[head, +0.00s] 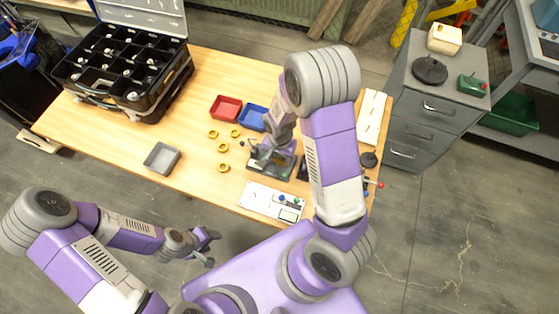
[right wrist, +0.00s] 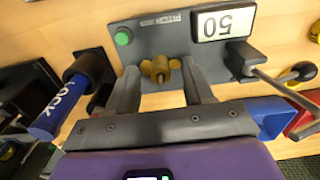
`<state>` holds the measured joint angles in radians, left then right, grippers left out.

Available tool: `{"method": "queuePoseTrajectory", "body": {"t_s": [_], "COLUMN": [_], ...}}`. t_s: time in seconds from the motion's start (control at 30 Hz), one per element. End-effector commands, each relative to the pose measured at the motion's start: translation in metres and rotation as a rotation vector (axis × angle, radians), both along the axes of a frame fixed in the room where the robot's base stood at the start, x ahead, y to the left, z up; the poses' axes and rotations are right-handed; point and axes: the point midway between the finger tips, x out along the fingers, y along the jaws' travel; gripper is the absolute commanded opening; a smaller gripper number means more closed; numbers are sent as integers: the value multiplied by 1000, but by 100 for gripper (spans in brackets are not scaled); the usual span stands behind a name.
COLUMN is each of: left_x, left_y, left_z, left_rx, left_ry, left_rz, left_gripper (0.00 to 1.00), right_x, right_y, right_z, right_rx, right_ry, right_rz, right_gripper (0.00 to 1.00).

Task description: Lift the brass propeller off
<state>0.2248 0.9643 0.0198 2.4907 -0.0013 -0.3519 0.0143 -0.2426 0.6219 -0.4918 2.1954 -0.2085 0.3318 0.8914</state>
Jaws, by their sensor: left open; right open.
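The brass propeller (right wrist: 160,70) sits on a grey test fixture (right wrist: 165,40) with a green button and a display reading 50. In the right wrist view my right gripper (right wrist: 160,78) is open, with one finger on each side of the propeller; I cannot tell whether either finger touches it. In the head view my right gripper (head: 265,152) is over the same fixture (head: 283,172), and the propeller is not clearly visible there. My left gripper (head: 207,246) is open and empty, off the table's front edge.
Several brass rings (head: 222,148) lie near a red tray (head: 226,108) and a blue tray (head: 252,118). A grey tray (head: 162,158) and a white panel (head: 260,200) lie near the front edge. A black divided case (head: 128,70) stands back left.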

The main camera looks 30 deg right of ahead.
Motion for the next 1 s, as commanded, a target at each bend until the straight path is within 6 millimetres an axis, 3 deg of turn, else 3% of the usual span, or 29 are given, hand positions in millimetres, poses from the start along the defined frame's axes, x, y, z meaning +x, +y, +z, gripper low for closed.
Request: {"method": "queuePoseTrajectory", "body": {"t_s": [0.07,0.4,0.73,1.0], "left_x": [0,0,0,0], "left_y": [0,0,0,0], "left_z": [0,0,2,18], "left_rx": [0,0,0,0], "left_ry": [0,0,0,0], "left_rz": [0,0,0,0], "left_gripper": [51,51,51,51], "right_x": [0,0,0,1], "right_y": [0,0,0,1], "right_z": [0,0,5,56], "right_rx": [0,1,0,2], "right_ry": [0,1,0,-5], "right_rz": [0,0,1,2], "right_gripper": [48,0,0,0]}}
